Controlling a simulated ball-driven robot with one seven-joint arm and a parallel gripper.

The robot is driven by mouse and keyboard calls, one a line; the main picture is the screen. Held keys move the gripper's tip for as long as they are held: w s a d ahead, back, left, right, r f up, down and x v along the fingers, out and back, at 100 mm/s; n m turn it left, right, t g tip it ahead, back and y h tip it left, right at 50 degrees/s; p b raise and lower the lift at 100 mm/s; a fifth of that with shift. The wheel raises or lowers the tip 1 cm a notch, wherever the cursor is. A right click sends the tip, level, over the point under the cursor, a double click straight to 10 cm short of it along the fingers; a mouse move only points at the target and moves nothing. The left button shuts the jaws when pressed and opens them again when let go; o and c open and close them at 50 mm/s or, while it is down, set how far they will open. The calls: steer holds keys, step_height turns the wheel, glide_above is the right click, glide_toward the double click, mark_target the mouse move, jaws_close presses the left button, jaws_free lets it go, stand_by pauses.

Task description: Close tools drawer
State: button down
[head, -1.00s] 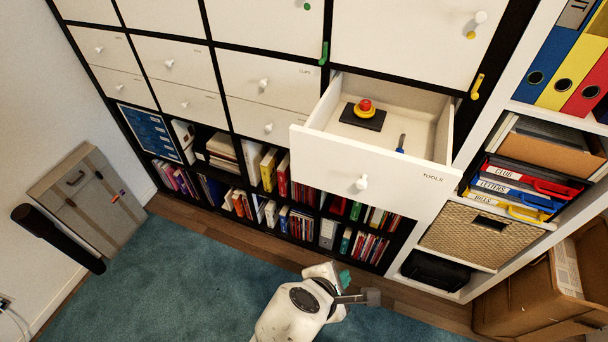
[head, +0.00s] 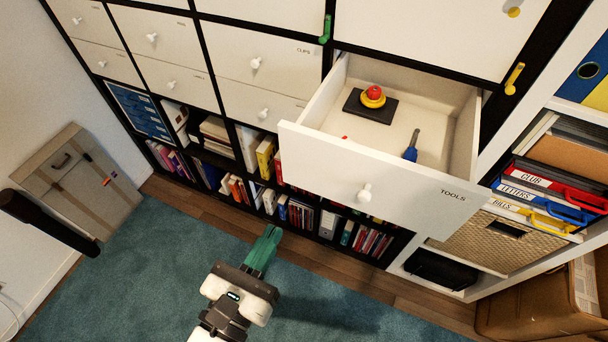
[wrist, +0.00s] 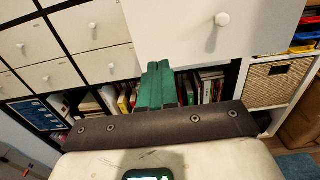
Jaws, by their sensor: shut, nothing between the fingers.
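The tools drawer (head: 385,185) is pulled out of the shelf unit, with "TOOLS" on its white front and a round white knob (head: 365,193). Inside lie a black pad with a red and yellow button (head: 373,97), a blue screwdriver (head: 411,148) and a small red item partly hidden by the front panel. My gripper (head: 270,234) has green fingers, is shut and empty, and is below and left of the drawer front, apart from it. In the wrist view the green fingers (wrist: 157,85) point toward the shelf, with the drawer front (wrist: 180,30) and its knob (wrist: 222,19) above and right.
Shut drawers (head: 262,65) lie left of the open one, above shelves of books (head: 300,212). At right are a white shelf with a wicker basket (head: 480,243) and a cardboard box (head: 540,300). A case (head: 75,190) leans at left.

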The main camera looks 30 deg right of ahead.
mark_target(309, 169)
steer(key=p+x, duration=0.1)
steer(key=x, duration=1.1)
steer(key=shift+d, duration=0.15)
steer(key=p+x, duration=0.2)
steer(key=x, duration=2.3)
steer(key=shift+f+p, duration=0.1)
steer(key=shift+p, duration=0.2)
steer(key=shift+w+d, duration=0.1)
steer(key=shift+w, duration=0.05)
steer(key=shift+d, duration=0.1)
steer(key=shift+w+d, duration=0.1)
